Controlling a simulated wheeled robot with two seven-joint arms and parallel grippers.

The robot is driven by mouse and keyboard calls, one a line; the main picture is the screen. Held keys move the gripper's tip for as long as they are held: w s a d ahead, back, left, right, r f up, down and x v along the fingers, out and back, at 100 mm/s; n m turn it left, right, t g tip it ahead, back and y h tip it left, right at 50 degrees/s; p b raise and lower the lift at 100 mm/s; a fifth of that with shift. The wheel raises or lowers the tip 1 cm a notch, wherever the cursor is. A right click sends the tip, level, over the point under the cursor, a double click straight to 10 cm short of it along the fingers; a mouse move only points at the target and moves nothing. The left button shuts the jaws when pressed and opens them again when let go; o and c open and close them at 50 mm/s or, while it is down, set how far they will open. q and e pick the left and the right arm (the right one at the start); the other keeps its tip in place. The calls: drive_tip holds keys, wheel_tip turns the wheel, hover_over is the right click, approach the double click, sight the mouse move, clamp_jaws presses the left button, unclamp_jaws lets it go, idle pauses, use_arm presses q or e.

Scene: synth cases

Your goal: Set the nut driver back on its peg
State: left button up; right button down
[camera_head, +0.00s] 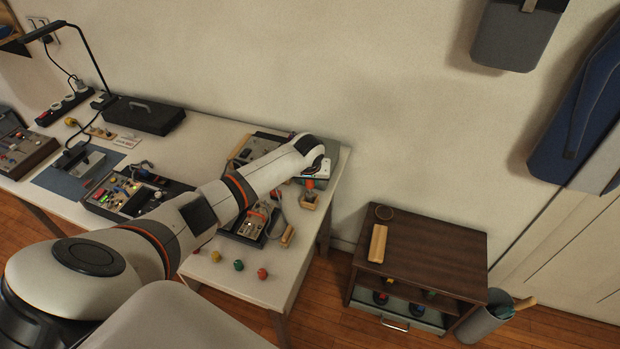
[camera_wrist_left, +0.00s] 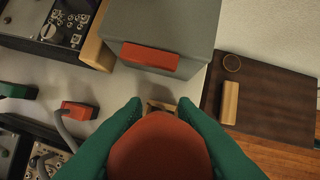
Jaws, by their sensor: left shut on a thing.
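My left gripper (camera_wrist_left: 160,125) is shut on the red, rounded handle of the nut driver (camera_wrist_left: 160,150), which sits between its green fingers. In the head view the red of the nut driver (camera_head: 310,184) shows just above a small wooden block (camera_head: 309,202) at the right end of the table. In the wrist view only a bit of that wooden block (camera_wrist_left: 160,104) shows past the handle. The driver's shaft and any peg are hidden, so I cannot tell whether they touch. My right gripper is not in view.
A grey box with a red handle (camera_wrist_left: 150,58) stands close ahead of the gripper. Cased instruments (camera_head: 245,222) lie beside it on the table (camera_head: 250,284). A dark wooden cabinet (camera_head: 445,250) stands right of the table, a wooden bar (camera_head: 378,243) on it.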

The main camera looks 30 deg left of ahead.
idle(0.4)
use_arm(q)
drive_tip(key=shift+p, duration=0.3)
idle(0.3)
drive_tip(key=shift+p, duration=0.4)
drive_tip(key=shift+f, duration=0.2)
idle(0.6)
drive_tip(key=shift+f+b, duration=0.65)
drive_tip(key=shift+f, duration=0.2)
drive_tip(key=o, duration=1)
drive_tip(key=shift+c, duration=0.2)
